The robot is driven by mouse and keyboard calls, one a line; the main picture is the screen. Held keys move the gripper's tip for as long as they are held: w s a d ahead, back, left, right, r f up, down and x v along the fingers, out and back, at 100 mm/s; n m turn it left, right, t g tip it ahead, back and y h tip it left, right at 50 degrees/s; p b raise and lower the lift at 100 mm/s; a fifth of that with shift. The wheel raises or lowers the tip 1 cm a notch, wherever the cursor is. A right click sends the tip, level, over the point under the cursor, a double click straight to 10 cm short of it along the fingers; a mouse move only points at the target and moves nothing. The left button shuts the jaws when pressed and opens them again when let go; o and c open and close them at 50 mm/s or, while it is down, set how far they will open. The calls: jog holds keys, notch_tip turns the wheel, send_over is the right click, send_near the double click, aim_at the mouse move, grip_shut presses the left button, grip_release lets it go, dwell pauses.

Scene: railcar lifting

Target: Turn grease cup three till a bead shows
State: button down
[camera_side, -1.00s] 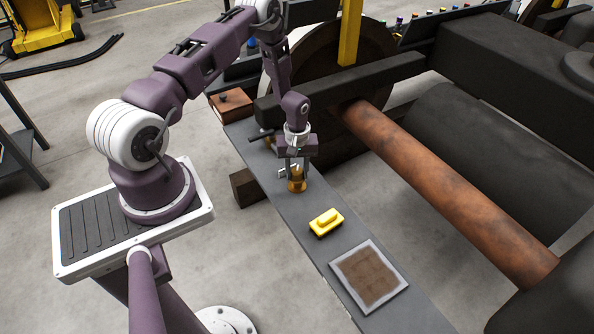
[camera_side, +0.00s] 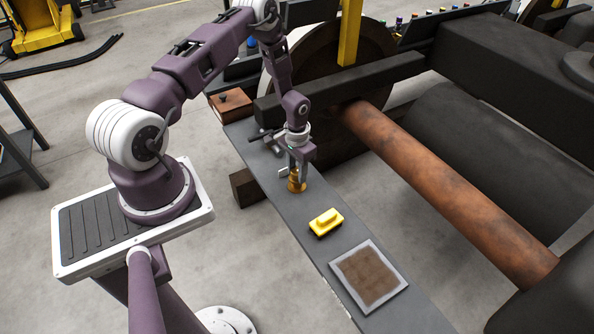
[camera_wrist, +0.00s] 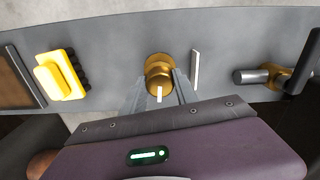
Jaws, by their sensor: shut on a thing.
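A brass grease cup (camera_side: 297,184) stands on the narrow grey bench, and it also shows in the wrist view (camera_wrist: 157,66). A short white mark lies on the cup's near side in the wrist view. A separate white strip (camera_wrist: 195,68) lies on the grey surface just right of the cup. My gripper (camera_side: 297,172) points down over the cup and is shut on it; in the wrist view its two fingers (camera_wrist: 159,90) reach either side of the cup. I see no grease bead. No number on the cup can be read.
A yellow-topped brush (camera_side: 326,221) and a framed brown pad (camera_side: 368,275) lie on the bench (camera_side: 285,205) nearer the camera. A dark-handled brass fitting (camera_wrist: 275,77) and a brown box (camera_side: 231,104) are at the other side. A rusty axle (camera_side: 450,195) and wheel stand beside the bench.

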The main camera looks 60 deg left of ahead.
aim_at(297, 170)
jog(key=m, duration=0.5)
jog(key=shift+m, duration=0.4)
dwell(0.4)
jog(key=c, duration=0.9)
grip_release()
jog(key=shift+c, duration=0.2)
notch_tip(297, 170, up, 7)
jog(key=shift+r, duration=0.1)
jog(key=shift+r, duration=0.1)
